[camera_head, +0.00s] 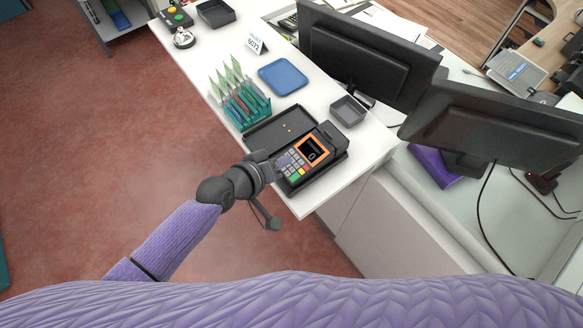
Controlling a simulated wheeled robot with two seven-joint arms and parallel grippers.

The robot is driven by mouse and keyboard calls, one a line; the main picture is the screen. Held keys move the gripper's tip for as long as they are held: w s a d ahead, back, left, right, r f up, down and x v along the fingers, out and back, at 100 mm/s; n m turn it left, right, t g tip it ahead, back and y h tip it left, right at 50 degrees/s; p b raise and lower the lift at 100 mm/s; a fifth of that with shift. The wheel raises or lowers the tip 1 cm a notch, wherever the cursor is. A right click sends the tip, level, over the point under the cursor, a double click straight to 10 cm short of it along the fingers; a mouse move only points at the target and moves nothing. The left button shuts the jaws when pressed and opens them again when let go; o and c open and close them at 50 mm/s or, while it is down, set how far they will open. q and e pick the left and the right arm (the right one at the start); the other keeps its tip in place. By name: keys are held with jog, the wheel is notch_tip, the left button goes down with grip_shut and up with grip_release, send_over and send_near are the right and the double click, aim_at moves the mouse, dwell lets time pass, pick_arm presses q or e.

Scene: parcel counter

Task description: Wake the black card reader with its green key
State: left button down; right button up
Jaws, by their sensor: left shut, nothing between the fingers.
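The black card reader (329,148) stands on the white counter near its front corner. My left gripper (277,169) is shut and empty at the left side of the reader, beside the keypad. It is close to the green key; I cannot tell whether it touches. The gripper hides part of the reader's left edge. My right gripper is not in view.
A black tray (262,133) lies just behind the reader, and a small grey tray (348,110) is to its right. A teal rack (246,112) with green cards, a blue tray (283,76) and a number sign (255,43) stand farther back. Monitors (365,55) stand at the right.

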pick_arm(q)
jog(key=shift+f, duration=0.1)
jog(key=b, duration=0.9)
send_near(300, 172)
jog(key=x, duration=0.5)
jog(key=shift+w+d, duration=0.2)
jog(key=shift+w, duration=0.2)
dwell(0.8)
jog(key=shift+w+d+f, duration=0.1)
jog(key=shift+f, duration=0.05)
jog(key=shift+f+b, duration=0.25)
jog(key=shift+b, duration=0.2)
dwell(0.5)
jog(key=shift+r+p, duration=0.7)
jog(key=shift+p, duration=0.05)
jog(key=shift+r, duration=0.1)
